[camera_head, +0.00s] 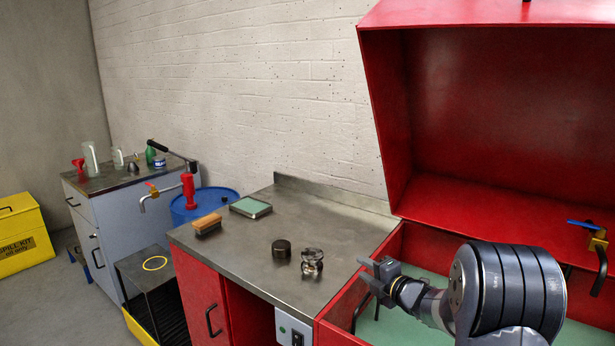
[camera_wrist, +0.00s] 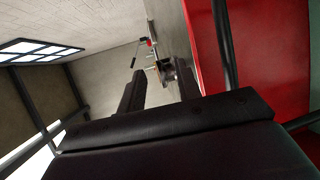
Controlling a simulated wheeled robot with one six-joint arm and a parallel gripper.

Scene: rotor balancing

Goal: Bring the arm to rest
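My gripper (camera_head: 372,276) is in the air over the left edge of the red cabinet with the raised lid (camera_head: 480,110), to the right of the steel bench top (camera_head: 250,250). The wrist view shows its two dark fingers apart, with the gripper (camera_wrist: 157,82) open and nothing held between them. My arm reaches in from the lower right of the head view, in front of the green-floored basin (camera_head: 400,325). The lower part of the arm is out of view.
On the bench stand a dark round puck (camera_head: 281,248), a shiny metal part (camera_head: 312,262), a brush (camera_head: 207,224) and a green-topped tray (camera_head: 250,207). A brass valve with a blue handle (camera_head: 597,236) is at the right. A blue drum (camera_head: 205,203) stands behind the bench.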

